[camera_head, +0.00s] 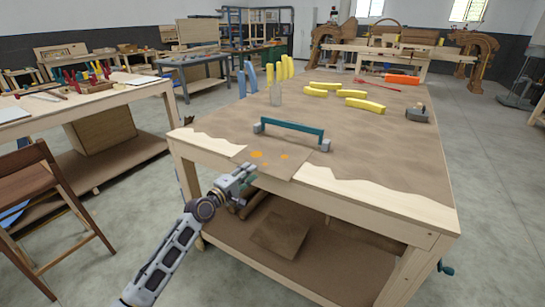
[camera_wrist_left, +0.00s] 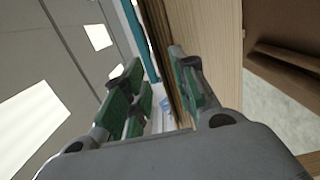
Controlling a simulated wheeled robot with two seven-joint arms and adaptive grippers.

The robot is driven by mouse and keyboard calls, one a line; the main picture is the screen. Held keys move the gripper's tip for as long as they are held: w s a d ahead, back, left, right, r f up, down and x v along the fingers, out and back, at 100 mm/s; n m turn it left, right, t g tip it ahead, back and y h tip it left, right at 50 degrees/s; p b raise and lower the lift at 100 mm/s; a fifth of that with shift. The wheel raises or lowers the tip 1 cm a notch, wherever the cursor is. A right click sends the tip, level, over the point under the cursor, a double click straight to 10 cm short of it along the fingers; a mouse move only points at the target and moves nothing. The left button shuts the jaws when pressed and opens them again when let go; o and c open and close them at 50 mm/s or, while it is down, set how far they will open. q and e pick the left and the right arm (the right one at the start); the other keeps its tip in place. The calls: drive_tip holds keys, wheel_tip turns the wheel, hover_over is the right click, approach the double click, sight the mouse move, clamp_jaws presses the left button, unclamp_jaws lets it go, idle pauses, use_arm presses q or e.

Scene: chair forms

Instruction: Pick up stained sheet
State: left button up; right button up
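The stained sheet (camera_head: 287,167) is a thin brown square with orange spots, lying at the front edge of the near workbench (camera_head: 395,195). Its front edge appears to reach the bench's edge or slightly past it. My left gripper (camera_head: 246,173) is just in front of the bench edge, close to the sheet's front left side. In the left wrist view the green-padded fingers (camera_wrist_left: 160,95) are apart, with a gap between them. A brown edge and the pale wood of the bench show beyond the fingers; whether the sheet is between them I cannot tell. My right gripper is not in view.
A teal bar with grey end blocks (camera_head: 290,130) stands just behind the sheet. A brown board (camera_head: 280,232) lies on the lower shelf. A wooden chair (camera_head: 40,190) stands left.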

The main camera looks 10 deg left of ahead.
use_arm(q)
drive_tip(key=shift+x, duration=0.95)
drive_tip(key=shift+c, duration=0.4)
clamp_jaws()
